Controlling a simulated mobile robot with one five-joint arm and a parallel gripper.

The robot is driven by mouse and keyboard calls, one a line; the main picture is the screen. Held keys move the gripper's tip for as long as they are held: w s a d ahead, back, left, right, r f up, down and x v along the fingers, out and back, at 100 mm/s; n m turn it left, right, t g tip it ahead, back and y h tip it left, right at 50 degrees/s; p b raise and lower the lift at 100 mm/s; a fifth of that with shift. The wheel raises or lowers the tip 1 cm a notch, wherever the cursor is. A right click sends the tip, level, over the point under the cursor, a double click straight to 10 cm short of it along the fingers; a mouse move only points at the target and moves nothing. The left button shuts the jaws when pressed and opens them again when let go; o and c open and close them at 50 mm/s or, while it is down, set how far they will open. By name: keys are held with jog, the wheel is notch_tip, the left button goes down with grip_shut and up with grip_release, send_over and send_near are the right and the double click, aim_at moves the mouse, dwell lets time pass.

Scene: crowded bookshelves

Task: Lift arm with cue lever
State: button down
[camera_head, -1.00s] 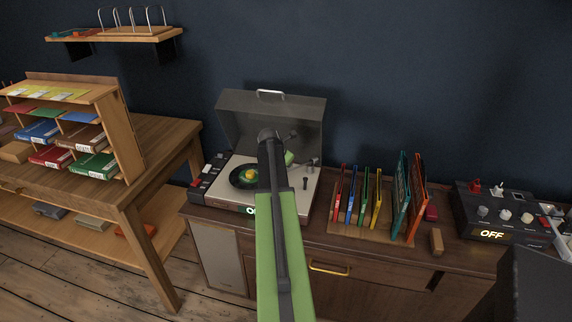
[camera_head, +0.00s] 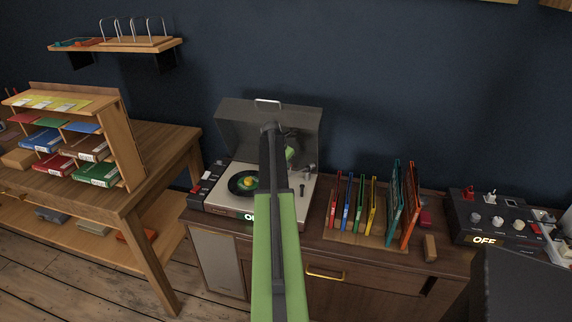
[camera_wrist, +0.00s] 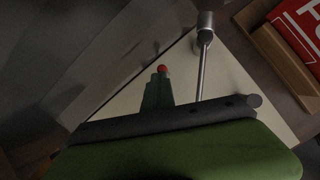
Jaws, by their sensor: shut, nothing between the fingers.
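My gripper (camera_head: 291,154) is over the back right of the player, partly hidden by my own arm. In the wrist view my shut, dark green gripper tip (camera_wrist: 157,92) is above the pale deck (camera_wrist: 224,88). A small red knob (camera_wrist: 162,68), possibly the cue lever's end, shows right at the tip; I cannot tell whether they touch. The silver tonearm (camera_wrist: 201,72) lies just to the right, apart from the tip.
The raised lid (camera_head: 240,122) stands close behind my gripper. Upright coloured records in a wooden rack (camera_head: 350,240) stand right of the player, with a black control box (camera_head: 490,222) farther right. A wooden desk with sorted boxes (camera_head: 95,175) is at left.

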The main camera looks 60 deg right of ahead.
jog(key=shift+d, duration=0.2)
jog(key=shift+r, duration=0.1)
dwell(0.4)
jog(key=shift+r+p, duration=0.75)
jog(key=shift+p, duration=0.1)
